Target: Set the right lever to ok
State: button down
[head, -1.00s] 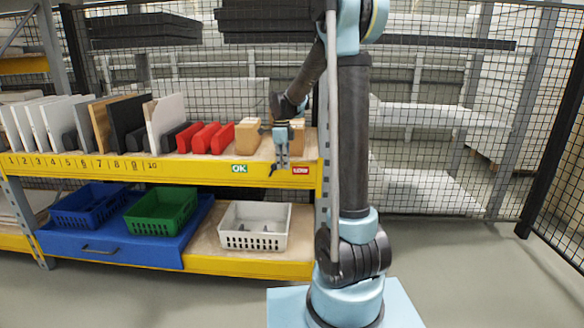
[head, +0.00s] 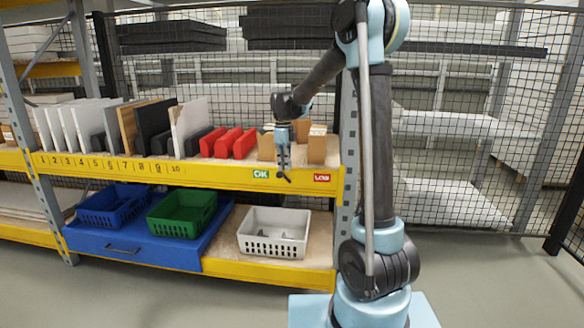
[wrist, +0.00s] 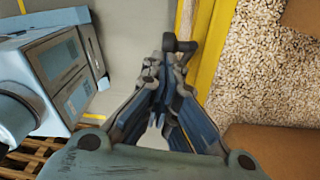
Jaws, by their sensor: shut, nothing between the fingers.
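My gripper (head: 284,166) hangs at the front edge of the upper shelf, fingers pointing down, shut and empty. A small dark piece (head: 287,179), which looks like the lever, shows just right of the fingertips. It lies between the green OK label (head: 261,174) and a red label (head: 322,178). In the wrist view the closed fingers (wrist: 165,75) come together beside a dark round-ended piece (wrist: 181,45), close to the yellow shelf edge. I cannot tell whether they touch it. The lever's pivot and exact angle are too small or hidden to tell.
The upper shelf's yellow front rail (head: 190,175) runs below numbered upright panels, red blocks (head: 228,143) and cardboard-coloured boxes (head: 317,148). Below stand blue, green (head: 182,213) and white baskets (head: 274,234). A mesh fence (head: 470,130) stands behind. Grey floor is clear in front.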

aim_at(278, 173)
jog(key=shift+w+a+f, duration=0.15)
jog(key=shift+a+f, duration=0.1)
jog(key=shift+a, duration=0.4)
jog(key=shift+w+a+f, duration=0.1)
jog(key=shift+a+f, duration=0.15)
jog(key=shift+a, duration=0.4)
jog(key=shift+a, duration=0.1)
